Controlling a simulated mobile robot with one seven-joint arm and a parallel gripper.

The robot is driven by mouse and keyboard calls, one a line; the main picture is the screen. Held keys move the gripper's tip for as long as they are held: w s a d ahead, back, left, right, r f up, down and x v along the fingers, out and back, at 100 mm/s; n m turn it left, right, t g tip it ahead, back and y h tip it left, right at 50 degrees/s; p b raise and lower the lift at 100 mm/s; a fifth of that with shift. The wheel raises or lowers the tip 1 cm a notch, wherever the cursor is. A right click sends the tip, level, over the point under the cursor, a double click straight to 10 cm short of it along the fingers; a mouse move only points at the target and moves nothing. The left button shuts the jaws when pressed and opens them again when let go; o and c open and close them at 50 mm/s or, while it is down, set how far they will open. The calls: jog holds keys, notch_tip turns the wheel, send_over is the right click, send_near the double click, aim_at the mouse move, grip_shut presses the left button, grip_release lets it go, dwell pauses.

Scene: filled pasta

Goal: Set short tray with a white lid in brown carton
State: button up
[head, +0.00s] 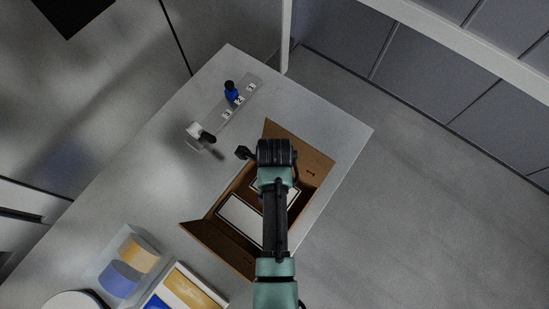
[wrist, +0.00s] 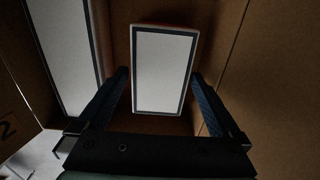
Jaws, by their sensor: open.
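The brown carton (head: 209,231) stands open on the table with its flaps spread. In the wrist view, a short tray with a white lid (wrist: 164,70) and dark border is inside the carton (wrist: 270,80). My gripper (wrist: 160,76) is open, with one finger on each side of the short tray; whether they touch it is unclear. A longer white-lidded tray (wrist: 65,45) lies to the left, and it also shows in the head view (head: 240,219). In the head view my arm covers part of the carton and the short tray, and my fingertips are hidden.
A numbered strip (head: 240,100) with a blue bottle (head: 231,92) is at the back. A white and black item (head: 200,133) stands left of the carton. A clear container (head: 127,262) with yellow and blue contents and a blue-yellow box (head: 184,290) are at the front left.

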notch_tip(320, 180, up, 12)
jog(key=w+r+n+t, duration=0.8)
jog(key=w+r, duration=0.6)
jog(key=r, duration=0.2)
jog(key=w+r+n+t, duration=0.4)
jog(key=r+n+t, duration=0.15)
jog(key=r, duration=0.95)
notch_tip(320, 180, up, 15)
jog(key=s+n+t, duration=0.2)
jog(key=n+t, duration=0.2)
jog(key=t, duration=0.2)
jog(key=s+r+n+t, duration=0.4)
jog(key=s+r, duration=0.2)
jog(key=r, duration=0.3)
jog(key=s+r+n+t, duration=0.3)
jog(key=s+r, duration=0.3)
jog(key=r, duration=0.3)
jog(key=shift+r+n+t+b, duration=0.2)
jog(key=shift+n+t+b, duration=0.15)
jog(key=shift+t, duration=0.1)
jog(key=shift+d, duration=0.1)
